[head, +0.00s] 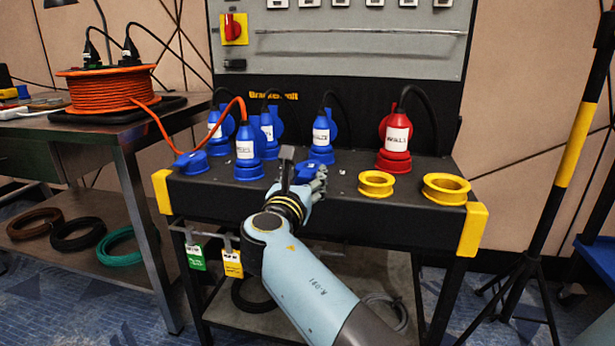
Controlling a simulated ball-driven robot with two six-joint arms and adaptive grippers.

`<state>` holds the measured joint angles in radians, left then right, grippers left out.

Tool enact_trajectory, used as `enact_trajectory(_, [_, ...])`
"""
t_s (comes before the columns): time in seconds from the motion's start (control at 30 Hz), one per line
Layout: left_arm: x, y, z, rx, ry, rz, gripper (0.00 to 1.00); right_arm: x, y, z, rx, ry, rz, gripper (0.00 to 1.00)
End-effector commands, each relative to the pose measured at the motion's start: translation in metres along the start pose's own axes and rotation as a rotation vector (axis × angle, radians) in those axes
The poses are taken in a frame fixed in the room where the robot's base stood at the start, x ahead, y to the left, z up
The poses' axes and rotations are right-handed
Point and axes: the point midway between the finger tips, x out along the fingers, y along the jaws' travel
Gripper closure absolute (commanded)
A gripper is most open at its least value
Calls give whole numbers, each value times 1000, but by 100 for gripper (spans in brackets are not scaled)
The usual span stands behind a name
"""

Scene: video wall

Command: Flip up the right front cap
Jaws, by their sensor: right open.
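My right gripper (303,177) reaches in from the lower right and is open at the front edge of the black bench panel (225,197). A blue cap (305,171) at the right front is partly hidden behind its fingers; I cannot tell whether they touch it. The blue plug with a white label (321,137) stands upright just behind that cap. A second blue cap (192,163) lies at the left front, beside an upright blue plug (248,155) with an orange cable. My left gripper is not in view.
A red plug (396,140) and two yellow rings (376,180) (446,184) are right of the gripper. More blue plugs stand behind. An orange cable reel (103,90) sits on the left table. A black and yellow pole (570,140) stands at the right.

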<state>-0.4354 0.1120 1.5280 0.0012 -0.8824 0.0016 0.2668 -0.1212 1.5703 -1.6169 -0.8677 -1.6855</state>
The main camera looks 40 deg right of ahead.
Motion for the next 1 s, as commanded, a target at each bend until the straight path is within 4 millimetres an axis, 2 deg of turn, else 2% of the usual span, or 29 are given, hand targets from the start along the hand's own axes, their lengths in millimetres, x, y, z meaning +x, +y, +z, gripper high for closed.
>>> enact_trajectory(0.2, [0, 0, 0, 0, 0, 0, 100, 0, 0, 0, 0, 0, 0, 51])
enact_trajectory(0.57, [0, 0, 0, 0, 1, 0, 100, 0, 0, 0, 0, 0, 0, 98])
enact_trajectory(1.0, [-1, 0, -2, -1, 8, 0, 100, 0, 0, 1, 0, 3, -1, 100])
